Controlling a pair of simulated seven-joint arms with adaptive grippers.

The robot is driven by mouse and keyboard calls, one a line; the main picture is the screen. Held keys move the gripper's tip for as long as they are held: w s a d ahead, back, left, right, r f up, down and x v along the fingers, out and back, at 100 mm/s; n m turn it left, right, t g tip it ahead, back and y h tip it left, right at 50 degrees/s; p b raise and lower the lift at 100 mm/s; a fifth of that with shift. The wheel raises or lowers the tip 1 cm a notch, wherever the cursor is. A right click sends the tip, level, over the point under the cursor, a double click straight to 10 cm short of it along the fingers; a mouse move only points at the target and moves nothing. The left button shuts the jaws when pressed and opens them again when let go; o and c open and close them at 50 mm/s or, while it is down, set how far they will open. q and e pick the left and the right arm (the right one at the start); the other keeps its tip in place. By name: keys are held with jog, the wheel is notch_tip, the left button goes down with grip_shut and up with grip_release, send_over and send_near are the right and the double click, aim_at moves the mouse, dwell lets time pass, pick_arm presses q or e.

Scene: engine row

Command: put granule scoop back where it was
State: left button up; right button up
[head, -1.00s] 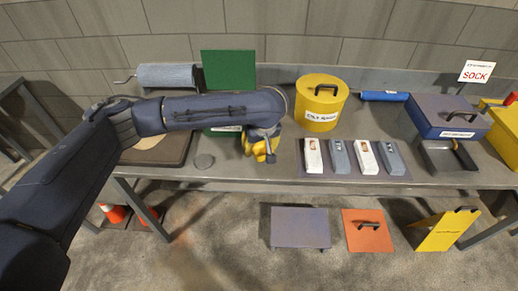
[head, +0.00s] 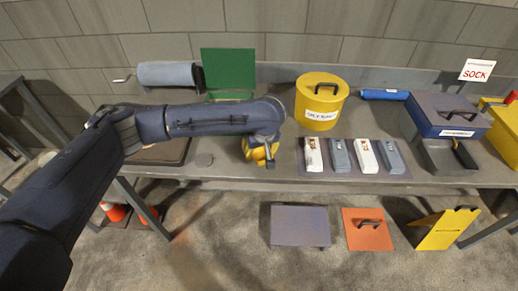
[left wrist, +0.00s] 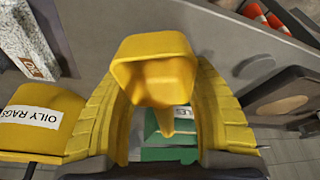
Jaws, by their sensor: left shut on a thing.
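My left gripper (head: 260,153) is over the front part of the bench, left of the yellow OILY RAGS can (head: 319,104). Its yellow fingers show on both sides in the left wrist view (left wrist: 157,100). They are shut on the yellow granule scoop (left wrist: 155,66), whose open bowl faces the wrist camera and whose narrow handle points down in that view. In the head view the scoop cannot be told apart from the yellow fingers. A green box with its lid (head: 228,70) raised stands behind my left arm. My arm hides most of the box. My right gripper is not in view.
Grey and white bottle-like items (head: 366,156) lie on a mat right of the gripper. A blue box (head: 448,113) and dark dustpan (head: 450,155) are farther right. A grey roll (head: 166,74) stands back left. A small round disc (head: 203,160) lies left of the gripper.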

pick_arm(q)
jog(key=o, duration=1.2)
jog(key=shift+c, duration=0.2)
jog(key=shift+r, duration=0.65)
jog(key=v, duration=1.2)
jog(key=shift+s+f, duration=0.1)
